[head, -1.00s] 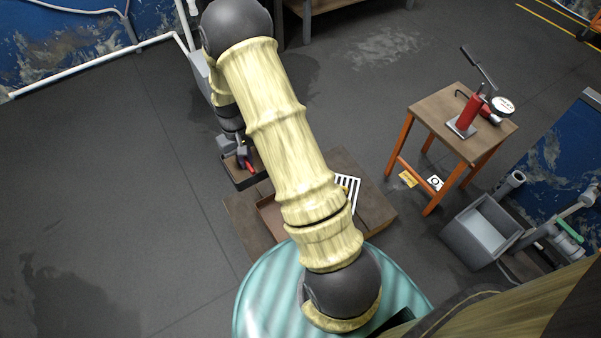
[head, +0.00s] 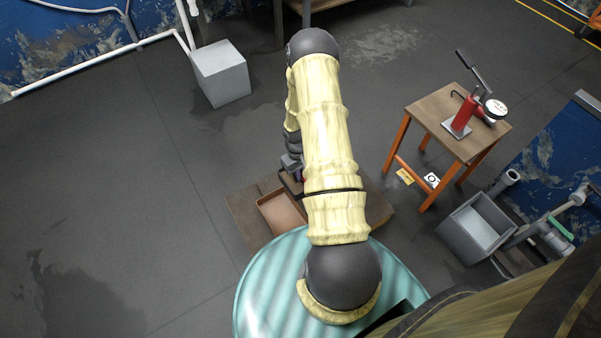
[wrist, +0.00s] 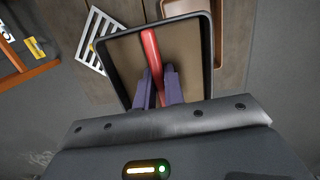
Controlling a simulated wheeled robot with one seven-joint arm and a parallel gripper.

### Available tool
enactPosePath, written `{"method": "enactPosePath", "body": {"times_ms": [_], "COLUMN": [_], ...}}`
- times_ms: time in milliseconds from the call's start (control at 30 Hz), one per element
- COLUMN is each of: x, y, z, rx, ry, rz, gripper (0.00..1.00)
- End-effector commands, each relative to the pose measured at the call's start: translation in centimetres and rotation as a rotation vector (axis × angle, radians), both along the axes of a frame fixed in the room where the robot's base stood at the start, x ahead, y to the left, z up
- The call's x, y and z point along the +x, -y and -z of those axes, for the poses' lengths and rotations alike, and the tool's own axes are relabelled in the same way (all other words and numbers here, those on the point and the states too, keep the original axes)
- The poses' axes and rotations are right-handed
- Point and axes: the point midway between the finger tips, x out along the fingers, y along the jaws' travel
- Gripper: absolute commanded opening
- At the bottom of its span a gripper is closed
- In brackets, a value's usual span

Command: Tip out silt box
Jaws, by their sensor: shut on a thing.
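The silt box (wrist: 208,60) is a dark-rimmed open box with a red bar handle (wrist: 151,48) across it. Its inside looks flat and brown in the wrist view. My gripper (wrist: 157,74) has its purple fingers shut on the red handle, with the box hanging over the wooden platform. In the head view my gripper (head: 296,172) is partly behind my arm, and most of the box is hidden there. The box's height above the platform is hard to judge.
A shallow brown tray (head: 282,213) lies on the wooden platform (head: 240,208). A grey block (head: 222,75) stands on the floor at back left. An orange-legged table (head: 432,105) and grey basin (head: 475,228) are to the right.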

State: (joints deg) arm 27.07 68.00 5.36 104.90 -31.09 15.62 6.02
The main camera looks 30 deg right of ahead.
Motion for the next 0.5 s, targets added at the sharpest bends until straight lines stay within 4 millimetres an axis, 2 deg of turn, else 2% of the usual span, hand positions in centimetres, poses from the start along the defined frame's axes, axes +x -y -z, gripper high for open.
{"method": "enactPosePath", "body": {"times_ms": [500], "x": [0.05], "y": [-0.93], "z": [0.92], "rx": [-0.155], "ry": [-0.003], "rz": [-0.006], "gripper": [0.00]}}
